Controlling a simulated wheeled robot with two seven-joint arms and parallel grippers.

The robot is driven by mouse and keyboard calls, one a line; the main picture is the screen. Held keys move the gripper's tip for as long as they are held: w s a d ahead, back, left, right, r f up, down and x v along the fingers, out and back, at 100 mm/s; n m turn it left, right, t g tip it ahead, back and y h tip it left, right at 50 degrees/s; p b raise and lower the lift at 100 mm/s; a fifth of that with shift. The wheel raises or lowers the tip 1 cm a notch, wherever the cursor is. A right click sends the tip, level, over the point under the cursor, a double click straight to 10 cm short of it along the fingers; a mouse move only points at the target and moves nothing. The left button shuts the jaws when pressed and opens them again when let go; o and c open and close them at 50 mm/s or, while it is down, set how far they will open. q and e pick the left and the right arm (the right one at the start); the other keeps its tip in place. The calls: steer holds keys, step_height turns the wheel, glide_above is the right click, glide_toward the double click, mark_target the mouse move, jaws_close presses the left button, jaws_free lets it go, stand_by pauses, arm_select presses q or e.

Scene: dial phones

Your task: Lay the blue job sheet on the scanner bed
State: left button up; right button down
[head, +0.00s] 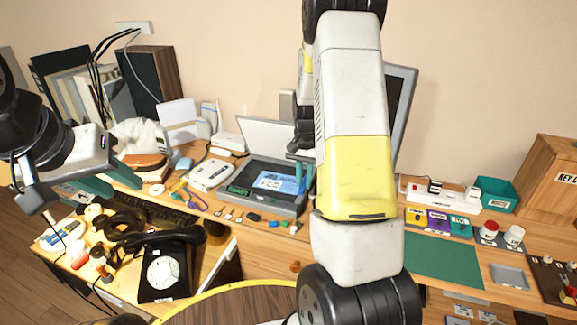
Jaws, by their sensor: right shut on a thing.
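The scanner (290,208) stands on the desk in the middle with its lid (262,136) raised. The blue job sheet (272,181) is over the dark scanner bed; I cannot tell whether it lies flat on the glass. My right gripper (303,184) has its teal fingers at the right side of the bed, shut on the sheet's right edge. My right arm hides most of that gripper and the area to its right. My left gripper (110,180) is at the left over the desk, its teal fingers apart and empty.
A black dial phone (162,272) and a cluttered pile stand at front left. A white device (211,174) and small items sit left of the scanner. A monitor (402,100) stands behind my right arm. A green mat (443,258) at right is bare.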

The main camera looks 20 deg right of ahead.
steer(key=shift+w+d+m, duration=0.25)
steer(key=shift+d+m, duration=0.05)
steer(key=shift+d, duration=0.3)
glide_above(306, 192)
step_height(306, 192, down, 5)
steer(key=shift+a+r, duration=0.15)
steer(key=shift+w+f, duration=0.1)
steer(key=shift+f, duration=1.35)
steer(key=c, duration=1.3)
jaws_free()
